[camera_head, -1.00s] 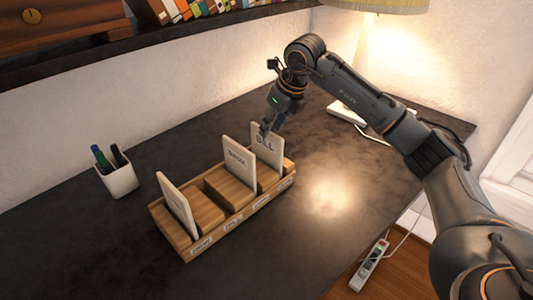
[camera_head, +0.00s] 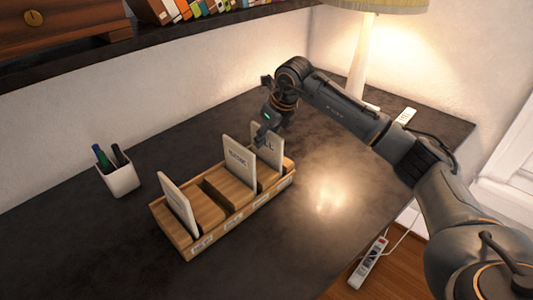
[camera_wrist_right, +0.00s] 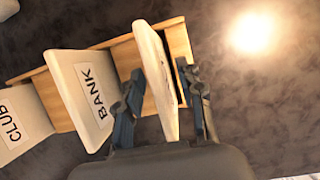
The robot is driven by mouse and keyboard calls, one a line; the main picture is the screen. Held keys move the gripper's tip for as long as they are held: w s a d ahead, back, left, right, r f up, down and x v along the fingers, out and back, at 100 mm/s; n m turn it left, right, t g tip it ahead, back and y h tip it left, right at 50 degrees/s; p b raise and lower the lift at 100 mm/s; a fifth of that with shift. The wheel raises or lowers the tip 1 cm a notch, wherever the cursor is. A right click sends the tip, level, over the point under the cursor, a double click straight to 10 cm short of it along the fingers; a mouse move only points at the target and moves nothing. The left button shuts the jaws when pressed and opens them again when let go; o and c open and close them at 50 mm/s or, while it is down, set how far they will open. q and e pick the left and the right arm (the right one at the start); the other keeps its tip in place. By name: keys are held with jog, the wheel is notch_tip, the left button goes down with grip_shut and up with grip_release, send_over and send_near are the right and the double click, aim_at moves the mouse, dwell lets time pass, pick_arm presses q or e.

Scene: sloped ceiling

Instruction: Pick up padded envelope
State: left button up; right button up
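Three thick pale envelopes stand upright or leaning in a wooden sorter (camera_head: 232,222) on the dark desk. The left one (camera_head: 178,206) reads CLUB in the right wrist view (camera_wrist_right: 22,122). The middle one (camera_head: 239,160) reads BANK there (camera_wrist_right: 88,95). The right one (camera_head: 268,146) has a label ending in "LL", partly hidden by my gripper; it shows nearly edge-on in the right wrist view (camera_wrist_right: 157,72). I cannot tell which is padded. My right gripper (camera_head: 262,136) is open, its fingers (camera_wrist_right: 163,108) on either side of the right envelope with gaps visible. My left gripper is not in view.
A white pen cup (camera_head: 119,180) stands left of the sorter. A lamp (camera_head: 366,60) and a small white device (camera_head: 405,116) are at the back right. A power strip (camera_head: 369,262) lies below the desk's right edge. The desk front is clear.

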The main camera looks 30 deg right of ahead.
jog(key=shift+f, duration=0.15)
grip_shut()
dwell(0.4)
notch_tip(320, 180, up, 10)
jog(key=shift+r+b, duration=0.25)
jog(key=shift+b, duration=0.05)
dwell(0.4)
